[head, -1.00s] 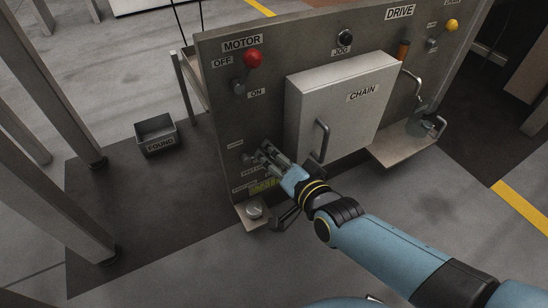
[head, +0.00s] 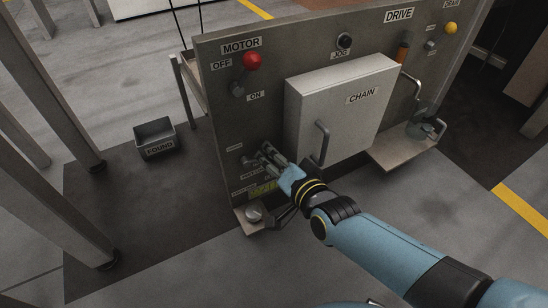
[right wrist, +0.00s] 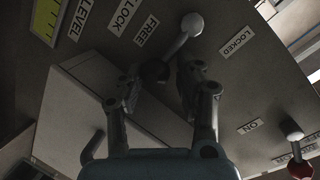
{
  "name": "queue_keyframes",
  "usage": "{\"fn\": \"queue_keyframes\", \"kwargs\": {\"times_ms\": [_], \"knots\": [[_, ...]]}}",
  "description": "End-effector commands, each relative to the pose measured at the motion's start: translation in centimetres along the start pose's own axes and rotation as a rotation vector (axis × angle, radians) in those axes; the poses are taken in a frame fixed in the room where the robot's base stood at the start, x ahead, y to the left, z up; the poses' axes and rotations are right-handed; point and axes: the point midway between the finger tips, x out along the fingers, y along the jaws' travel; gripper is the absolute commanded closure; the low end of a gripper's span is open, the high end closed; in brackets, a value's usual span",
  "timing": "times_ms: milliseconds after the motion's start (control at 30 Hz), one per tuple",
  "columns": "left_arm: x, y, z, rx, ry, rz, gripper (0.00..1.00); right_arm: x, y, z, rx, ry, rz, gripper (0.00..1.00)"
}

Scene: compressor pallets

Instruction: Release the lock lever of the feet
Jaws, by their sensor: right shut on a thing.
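The lock lever (right wrist: 178,46) shows in the right wrist view, with a pale rounded pivot and a dark knob (right wrist: 155,70). It slants down-left from the pivot, between the FREE label (right wrist: 147,30) and the LOCKED label (right wrist: 239,41). My right gripper (right wrist: 160,82) is shut on the knob, with one finger on each side. In the head view my right gripper (head: 266,156) is at the lower left of the panel (head: 225,110) and hides most of the lever. My left gripper is not in view.
The chain cover (head: 340,100) with its handle stands out right of my gripper. The motor lever with a red knob (head: 251,60) is above. A foot plate (head: 250,226) sits below. A grey FOUND bin (head: 155,138) stands on the floor to the left.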

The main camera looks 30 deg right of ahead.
Motion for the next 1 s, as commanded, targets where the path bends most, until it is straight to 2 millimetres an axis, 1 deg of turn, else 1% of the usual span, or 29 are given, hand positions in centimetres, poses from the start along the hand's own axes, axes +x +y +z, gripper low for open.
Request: {"fn": "queue_keyframes", "kwargs": {"times_ms": [167,367,500,767,800,900,933,1000], "knots": [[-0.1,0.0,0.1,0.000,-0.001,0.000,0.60,-0.1,0.4,0.4,0.007,-0.010,0.005,0.97],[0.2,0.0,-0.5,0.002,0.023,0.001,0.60,0.0,0.9,0.7,0.099,-0.030,-0.008,0.98],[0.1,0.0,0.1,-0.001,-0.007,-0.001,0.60,0.0,1.1,0.9,0.139,-0.040,-0.012,0.99],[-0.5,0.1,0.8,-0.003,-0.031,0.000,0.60,-0.1,1.3,1.1,0.142,-0.043,-0.010,1.00],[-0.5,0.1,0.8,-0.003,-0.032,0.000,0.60,-0.1,1.3,1.1,0.142,-0.043,-0.009,0.65],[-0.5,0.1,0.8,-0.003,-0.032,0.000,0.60,-0.1,1.3,1.2,0.142,-0.043,-0.009,0.52],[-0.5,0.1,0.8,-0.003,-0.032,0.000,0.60,-0.1,1.3,1.2,0.142,-0.043,-0.009,0.49],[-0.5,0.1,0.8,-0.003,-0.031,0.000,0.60,-0.1,1.3,1.1,0.143,-0.042,-0.010,0.49]]}}
